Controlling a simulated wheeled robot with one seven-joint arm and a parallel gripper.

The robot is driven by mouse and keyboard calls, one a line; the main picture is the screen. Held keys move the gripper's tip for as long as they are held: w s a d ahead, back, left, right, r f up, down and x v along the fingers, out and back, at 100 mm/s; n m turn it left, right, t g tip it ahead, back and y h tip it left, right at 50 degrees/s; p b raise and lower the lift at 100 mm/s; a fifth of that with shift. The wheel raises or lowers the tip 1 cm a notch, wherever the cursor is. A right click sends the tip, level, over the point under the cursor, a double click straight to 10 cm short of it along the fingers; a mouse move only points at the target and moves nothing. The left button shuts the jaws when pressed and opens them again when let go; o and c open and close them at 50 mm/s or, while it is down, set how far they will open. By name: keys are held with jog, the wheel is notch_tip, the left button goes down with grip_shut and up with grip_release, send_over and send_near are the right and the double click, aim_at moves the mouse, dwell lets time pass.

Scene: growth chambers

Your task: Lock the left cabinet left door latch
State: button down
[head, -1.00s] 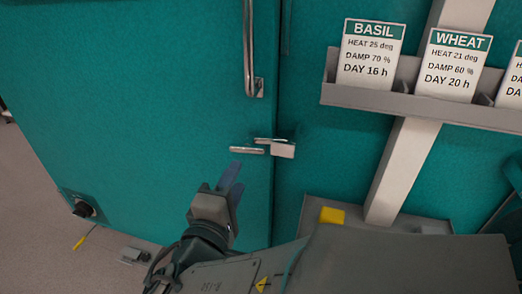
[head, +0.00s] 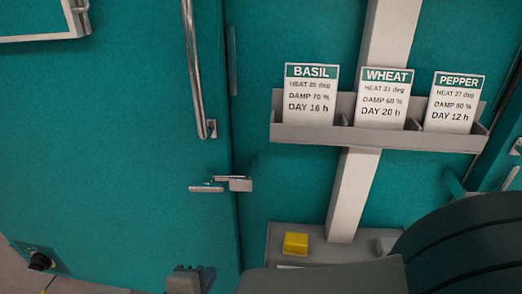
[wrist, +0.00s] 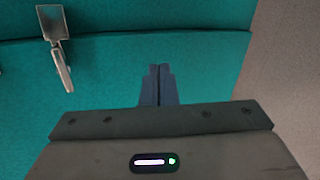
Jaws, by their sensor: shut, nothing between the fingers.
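The teal left door (head: 110,140) fills the left of the head view, with a dark vertical seam at its right edge. Its silver latch (head: 240,184) sits at this seam, below the handle, with a lever (head: 206,189) lying roughly level across the door. In the wrist view the latch plate (wrist: 53,22) lies across the seam at upper left, its lever (wrist: 63,68) pointing down the picture. My gripper (wrist: 158,70) is shut and empty, right of the lever and apart from it. In the head view only part of my gripper shows at the bottom edge; its fingertips are unclear.
A long vertical handle (head: 195,75) stands above the latch. To the right are a grey card rack (head: 370,136) with basil, wheat and pepper cards, a pale post (head: 345,195) and a yellow block (head: 295,243). A dark knob (head: 40,262) is at lower left.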

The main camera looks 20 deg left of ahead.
jog(key=s+f+m+g+p, duration=0.2)
jog(key=s+f+g+p, duration=0.35)
jog(key=s+g, duration=0.45)
jog(key=s+a+r+m+g+y+p, duration=0.2)
jog(key=s+a+r+m+p, duration=0.1)
jog(key=s+a+p, duration=0.15)
notch_tip(320, 180, up, 19)
jog(key=m+t+p, duration=0.9)
jog(key=m+t, duration=0.4)
jog(key=t, duration=0.2)
send_over(230, 174)
jog(key=s+d, duration=0.1)
jog(key=s, duration=0.1)
jog(key=shift+s+d+f, duration=0.1)
jog(key=shift+s+f, duration=0.05)
jog(key=shift+f, duration=0.05)
notch_tip(230, 174, down, 2)
jog(key=shift+d+f, duration=0.1)
jog(key=shift+f, duration=0.05)
jog(key=shift+f+b, duration=0.3)
jog(key=shift+f, duration=0.5)
